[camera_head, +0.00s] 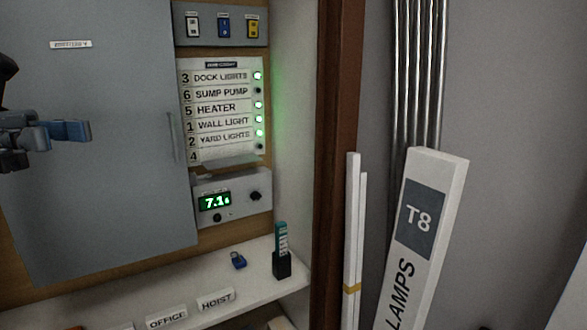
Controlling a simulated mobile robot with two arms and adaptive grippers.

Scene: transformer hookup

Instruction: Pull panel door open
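The panel door (105,190) is a large flat grey door on the left of the head view. It looks shut, and its upper part runs out of the picture. A thin upright handle (173,138) sits near its right edge. My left gripper (72,131), dark with blue finger pads, reaches in from the left edge in front of the door. It is apart from the handle, to its left. The view does not show clearly whether its fingers are apart. Nothing shows in its grip. My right gripper is not in view.
Right of the door are a switch box (222,25), a labelled circuit list (219,110) with green lights, and a meter box (232,197). Below, a white shelf (262,262) holds a small blue padlock (238,260) and a dark holder (282,265). A T8 lamp box (425,235) leans at right.

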